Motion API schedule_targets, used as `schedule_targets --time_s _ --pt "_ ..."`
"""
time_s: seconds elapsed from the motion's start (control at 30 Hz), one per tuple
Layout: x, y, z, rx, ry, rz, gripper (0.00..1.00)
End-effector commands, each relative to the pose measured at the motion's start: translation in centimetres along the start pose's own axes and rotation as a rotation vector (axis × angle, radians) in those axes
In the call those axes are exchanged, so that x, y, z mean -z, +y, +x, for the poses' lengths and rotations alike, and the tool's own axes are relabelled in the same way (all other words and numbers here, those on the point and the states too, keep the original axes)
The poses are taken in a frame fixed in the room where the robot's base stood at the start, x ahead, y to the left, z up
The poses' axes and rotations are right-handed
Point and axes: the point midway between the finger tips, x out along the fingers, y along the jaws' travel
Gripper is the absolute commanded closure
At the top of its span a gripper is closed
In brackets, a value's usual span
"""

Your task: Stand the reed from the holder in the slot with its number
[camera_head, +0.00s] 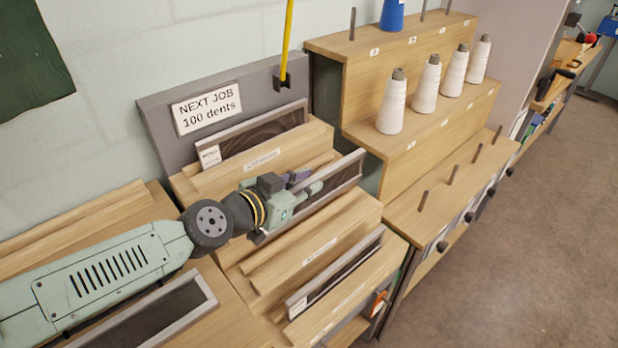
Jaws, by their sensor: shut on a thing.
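My gripper (303,184) is shut on a grey-framed reed (338,177), which slants over the middle of the stepped wooden rack (352,222). My wrist hides part of this reed, and I cannot tell whether its lower edge touches a slot. Another reed (265,130), with a white tag at its left end, stands in the rear of the rack. A third reed (345,270) stands in the front step. White labels (319,251) mark the steps; their numbers are too small to read. A sign (206,107) behind the rack reads "NEXT JOB 100 dents".
Another grey-framed reed-like piece (150,318) is at the lower left, partly behind my arm. A yellow rod (287,40) stands in a dark clip behind the rack. A wooden stand with white cones (426,85) and bare pegs is close on the right. Open floor lies beyond.

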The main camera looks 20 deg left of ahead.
Motion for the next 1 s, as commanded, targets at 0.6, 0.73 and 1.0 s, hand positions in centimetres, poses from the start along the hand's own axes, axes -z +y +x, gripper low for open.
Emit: schedule_targets --time_s 0.6,0.73,1.0 --pt "-4.0 0.2 1.5 0.0 0.003 -0.001 1.0" --pt "-5.0 0.2 1.8 -0.001 0.002 -0.001 1.0" --pt "-7.0 0.3 2.5 0.0 0.002 -0.001 1.0"
